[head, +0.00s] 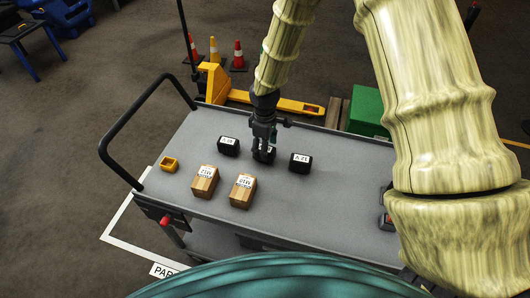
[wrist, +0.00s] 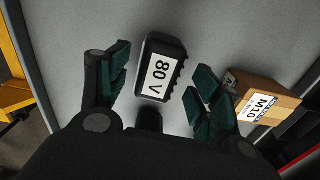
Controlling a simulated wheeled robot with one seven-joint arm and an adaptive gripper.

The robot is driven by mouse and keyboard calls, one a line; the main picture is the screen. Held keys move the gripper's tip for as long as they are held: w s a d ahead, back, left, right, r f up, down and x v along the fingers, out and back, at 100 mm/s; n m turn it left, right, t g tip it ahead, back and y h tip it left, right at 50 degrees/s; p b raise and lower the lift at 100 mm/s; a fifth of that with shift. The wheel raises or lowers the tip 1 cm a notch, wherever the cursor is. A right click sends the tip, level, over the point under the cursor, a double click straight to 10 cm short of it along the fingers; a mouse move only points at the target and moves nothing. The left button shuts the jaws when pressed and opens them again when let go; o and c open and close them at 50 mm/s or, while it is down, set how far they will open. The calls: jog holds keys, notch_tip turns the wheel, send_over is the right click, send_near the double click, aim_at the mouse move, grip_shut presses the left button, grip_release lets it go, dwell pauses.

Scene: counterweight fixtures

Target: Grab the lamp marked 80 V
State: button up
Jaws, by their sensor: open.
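The lamp marked 80 V (wrist: 160,72) is a small black block with a white label, lying between my open fingers in the wrist view. In the head view this black block (head: 264,154) is mostly hidden behind my gripper. My gripper (wrist: 158,88) is open, with one green-padded finger on each side of the block and visible gaps to it. In the head view my gripper (head: 264,142) is low over the cart, at the middle of three black blocks. Whether it reaches down around the block is hard to tell.
A black block (head: 228,146) stands to the left and another marked 12 V (head: 300,163) to the right.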

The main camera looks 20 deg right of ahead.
jog(key=shift+w+f+p, duration=0.15)
jog(key=shift+f+p, duration=1.15)
jog(key=shift+f, duration=1.3)
jog(key=shift+c, duration=0.4)
jog(key=c, duration=1.2)
jog(key=shift+r, duration=0.15)
